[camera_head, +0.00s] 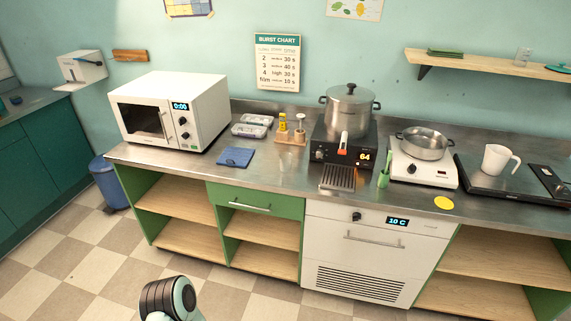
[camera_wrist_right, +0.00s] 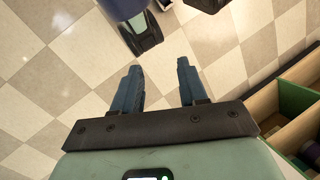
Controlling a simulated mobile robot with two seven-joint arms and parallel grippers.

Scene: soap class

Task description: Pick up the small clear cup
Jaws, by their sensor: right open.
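A small clear cup (camera_head: 522,56) stands upright on the wooden wall shelf at the upper right of the head view. It is see-through and small in the picture. My right gripper (camera_wrist_right: 158,80) shows in the right wrist view, open and empty, with both fingers apart over the checkered floor. It is not in the head view, and the cup is not in the right wrist view. My left gripper is not recognisable in either view.
The wall shelf (camera_head: 470,63) also holds a green item (camera_head: 445,53) and a teal lid-like thing (camera_head: 558,69). Below stand a white mug (camera_head: 496,159), a pan (camera_head: 423,145), a large pot (camera_head: 349,108) and a microwave (camera_head: 172,110).

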